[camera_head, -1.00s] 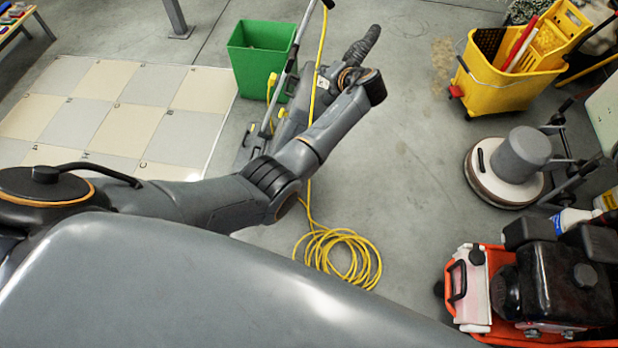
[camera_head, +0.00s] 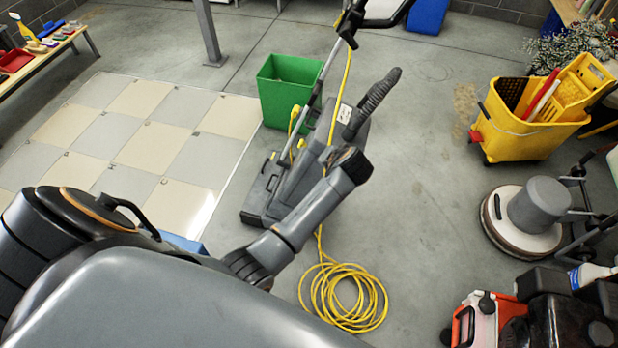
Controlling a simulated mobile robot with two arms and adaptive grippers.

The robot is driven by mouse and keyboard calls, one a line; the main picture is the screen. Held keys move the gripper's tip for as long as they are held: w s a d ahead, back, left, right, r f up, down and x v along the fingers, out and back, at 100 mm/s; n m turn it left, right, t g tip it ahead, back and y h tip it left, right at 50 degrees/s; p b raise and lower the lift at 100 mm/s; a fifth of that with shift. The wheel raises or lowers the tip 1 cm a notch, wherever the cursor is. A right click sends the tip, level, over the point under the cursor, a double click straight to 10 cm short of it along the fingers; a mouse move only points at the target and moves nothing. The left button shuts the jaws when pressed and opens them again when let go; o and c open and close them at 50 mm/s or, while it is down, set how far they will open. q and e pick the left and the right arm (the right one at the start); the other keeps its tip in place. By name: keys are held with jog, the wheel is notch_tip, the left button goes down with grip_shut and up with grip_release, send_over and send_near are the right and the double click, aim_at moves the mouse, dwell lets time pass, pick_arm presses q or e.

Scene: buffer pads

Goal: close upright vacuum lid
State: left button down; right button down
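The upright vacuum (camera_head: 346,116) is a grey machine on the floor near the middle of the view. It has a long handle leaning up to the top, a dark ribbed hose on its right side and a wide head at its lower left. My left arm comes in from the left and passes in front of its lower right part. The arm's dark end is close to the vacuum in the picture; whether they touch I cannot tell. I cannot make out the lid or its position. Neither gripper can be seen.
A green bin (camera_head: 289,88) stands behind the vacuum. A coiled yellow cord (camera_head: 345,297) lies in front. A yellow mop bucket (camera_head: 525,130), a floor polisher (camera_head: 528,215) and a red machine (camera_head: 478,322) stand at the right. Checkered pads (camera_head: 130,140) cover the left floor. Bare floor lies right of the vacuum.

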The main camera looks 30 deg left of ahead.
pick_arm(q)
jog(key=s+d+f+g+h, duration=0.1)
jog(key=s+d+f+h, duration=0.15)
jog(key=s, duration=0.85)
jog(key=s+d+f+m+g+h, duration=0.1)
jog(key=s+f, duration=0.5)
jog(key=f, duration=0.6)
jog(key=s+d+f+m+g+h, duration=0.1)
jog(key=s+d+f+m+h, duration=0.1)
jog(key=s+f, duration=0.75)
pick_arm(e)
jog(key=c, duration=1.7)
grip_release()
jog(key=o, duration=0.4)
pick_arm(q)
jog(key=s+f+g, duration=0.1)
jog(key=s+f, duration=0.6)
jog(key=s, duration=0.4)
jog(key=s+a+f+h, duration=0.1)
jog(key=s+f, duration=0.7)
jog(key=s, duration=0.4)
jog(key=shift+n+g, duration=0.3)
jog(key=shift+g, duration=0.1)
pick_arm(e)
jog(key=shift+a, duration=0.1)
